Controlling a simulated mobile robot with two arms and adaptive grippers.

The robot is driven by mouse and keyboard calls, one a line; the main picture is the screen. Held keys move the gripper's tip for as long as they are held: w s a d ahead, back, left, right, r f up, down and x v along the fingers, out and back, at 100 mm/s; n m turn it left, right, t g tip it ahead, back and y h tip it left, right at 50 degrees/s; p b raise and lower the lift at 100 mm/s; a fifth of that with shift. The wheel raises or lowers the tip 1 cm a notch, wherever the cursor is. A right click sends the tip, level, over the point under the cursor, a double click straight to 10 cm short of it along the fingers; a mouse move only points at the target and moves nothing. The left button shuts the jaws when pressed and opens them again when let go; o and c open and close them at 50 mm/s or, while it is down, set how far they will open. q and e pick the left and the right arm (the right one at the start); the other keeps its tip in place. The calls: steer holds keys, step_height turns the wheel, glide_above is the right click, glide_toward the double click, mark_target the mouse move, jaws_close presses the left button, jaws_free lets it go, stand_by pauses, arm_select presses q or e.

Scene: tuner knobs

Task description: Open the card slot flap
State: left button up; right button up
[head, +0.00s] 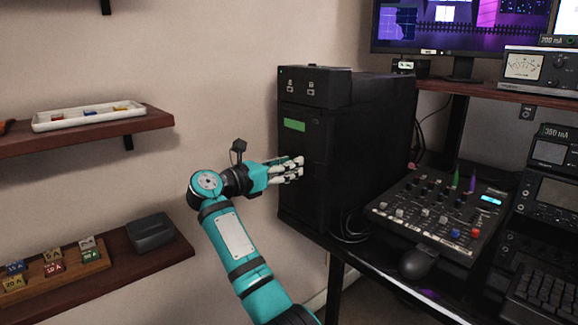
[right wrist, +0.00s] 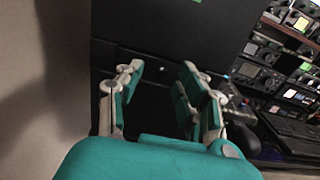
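A tall black cabinet (head: 349,140) stands against the wall, with a green label (head: 294,124) on its front. I cannot make out for certain which part of its dark front is the card slot flap. My right gripper (head: 299,168) is in front of the cabinet, below the green label. In the right wrist view, my right gripper (right wrist: 161,76) has its fingers apart with nothing between them, facing the dark cabinet front (right wrist: 165,35). A seam crosses that front near the fingertips. I cannot tell whether they touch it. My left gripper is not in view.
Wall shelves at the left hold a white tray (head: 88,116), a dark box (head: 151,232) and a wooden rack (head: 56,270) of small labelled blocks. A mixer panel (head: 437,214) with knobs and a mouse (head: 417,264) are on the desk to the right of the cabinet.

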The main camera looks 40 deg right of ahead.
steer(key=shift+d, duration=0.3)
jaws_close()
